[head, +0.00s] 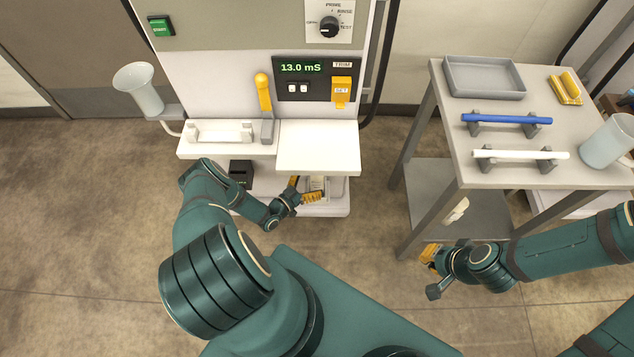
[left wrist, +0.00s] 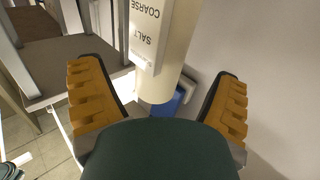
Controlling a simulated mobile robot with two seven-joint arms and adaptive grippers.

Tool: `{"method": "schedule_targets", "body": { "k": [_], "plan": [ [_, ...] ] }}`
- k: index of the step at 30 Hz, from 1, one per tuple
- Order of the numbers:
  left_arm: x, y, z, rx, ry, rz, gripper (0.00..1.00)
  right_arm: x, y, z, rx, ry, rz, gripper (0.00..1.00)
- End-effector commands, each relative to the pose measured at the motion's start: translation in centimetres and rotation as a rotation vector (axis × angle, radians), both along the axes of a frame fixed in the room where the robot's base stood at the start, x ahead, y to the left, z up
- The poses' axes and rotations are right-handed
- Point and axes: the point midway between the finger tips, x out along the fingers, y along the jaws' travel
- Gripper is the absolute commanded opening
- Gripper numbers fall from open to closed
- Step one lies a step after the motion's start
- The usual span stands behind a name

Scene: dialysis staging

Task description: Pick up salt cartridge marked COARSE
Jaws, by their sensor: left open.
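The salt cartridge (left wrist: 174,62) is a cream cylinder with a white label reading "SALT COARSE", upside down in the left wrist view. My left gripper (left wrist: 158,82) is open, with one yellow-padded finger on each side of the cartridge and visible gaps to both. The cartridge's upper part runs out of the frame. In the head view my left gripper (head: 304,190) is low at the front of the machine, under the white shelf, which hides most of that spot. My right gripper (head: 432,268) is by the cart's lower front leg; its jaw opening is unclear.
The machine's white shelf (head: 318,148) overhangs my left gripper. A black box (head: 241,172) stands left of it. A blue object (left wrist: 184,98) shows behind the cartridge. The cart (head: 450,135) at right holds a grey tray (head: 484,77), blue and white bars, and a cup.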

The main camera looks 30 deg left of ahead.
Motion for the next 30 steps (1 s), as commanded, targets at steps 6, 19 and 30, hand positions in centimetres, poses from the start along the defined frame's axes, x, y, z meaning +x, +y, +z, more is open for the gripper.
{"method": "schedule_targets", "body": {
  "k": [6, 19, 30],
  "plan": [
    [3.0, -0.7, 0.2, 0.000, -0.002, 0.000, 0.90, 0.1, 0.0, -0.4, 0.000, -0.002, -0.001, 0.00],
    [3.7, -0.9, 0.2, -0.001, 0.000, 0.000, 0.60, 0.1, 0.0, -0.5, 0.000, -0.003, -0.001, 0.00],
    [3.7, -0.9, 0.3, 0.000, -0.001, 0.000, 0.09, 0.1, 0.0, -0.5, 0.000, -0.002, -0.001, 0.00]
  ]
}}
